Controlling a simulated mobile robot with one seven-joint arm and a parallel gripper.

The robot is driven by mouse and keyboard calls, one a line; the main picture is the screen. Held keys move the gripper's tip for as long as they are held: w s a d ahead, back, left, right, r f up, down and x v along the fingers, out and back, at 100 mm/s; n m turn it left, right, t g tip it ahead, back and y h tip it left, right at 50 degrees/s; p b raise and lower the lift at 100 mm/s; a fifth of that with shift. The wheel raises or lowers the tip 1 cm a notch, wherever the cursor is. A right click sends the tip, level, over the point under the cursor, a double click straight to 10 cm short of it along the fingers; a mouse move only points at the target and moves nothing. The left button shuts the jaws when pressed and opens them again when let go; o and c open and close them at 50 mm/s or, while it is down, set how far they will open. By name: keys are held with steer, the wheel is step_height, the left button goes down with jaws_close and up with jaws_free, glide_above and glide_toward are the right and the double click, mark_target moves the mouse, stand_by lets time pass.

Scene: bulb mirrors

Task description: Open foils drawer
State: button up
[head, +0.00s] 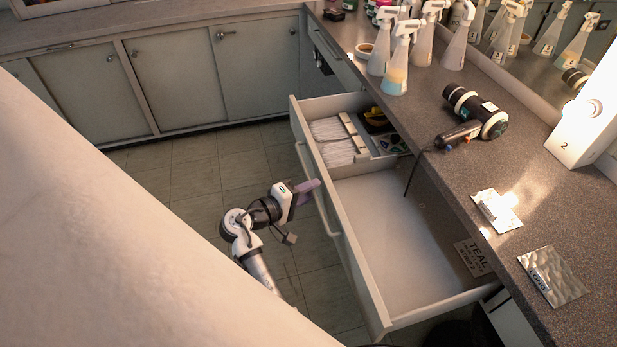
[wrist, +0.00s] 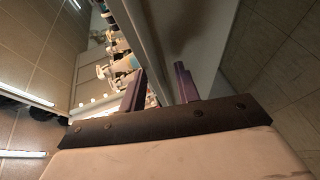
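A wide drawer (head: 395,240) under the counter is pulled far out in the head view. Its pale front carries a long bar handle (head: 331,229). White strips (head: 335,150) and dark items lie in its far compartment; the large near compartment is mostly bare, with a card marked TEAL (head: 472,257) at its counter side. No label reading foils is legible. My gripper (head: 312,187) is at the drawer front, beside the handle. In the wrist view its two purple fingers (wrist: 160,88) stand apart, with a pale panel edge showing between them. Contact with the handle cannot be told.
The counter (head: 450,180) holds spray bottles (head: 396,70), a black hair tool (head: 475,108), a white box marked 2 (head: 590,115) and a silver foil piece marked LONG (head: 552,276). Closed cabinets (head: 180,80) line the back. Tiled floor (head: 190,165) is clear left of the drawer.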

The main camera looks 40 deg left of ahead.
steer(key=b+v, duration=0.2)
steer(key=v, duration=1.1)
steer(key=shift+s, duration=0.4)
steer(key=shift+a+r, duration=0.1)
steer(key=shift+r, duration=0.05)
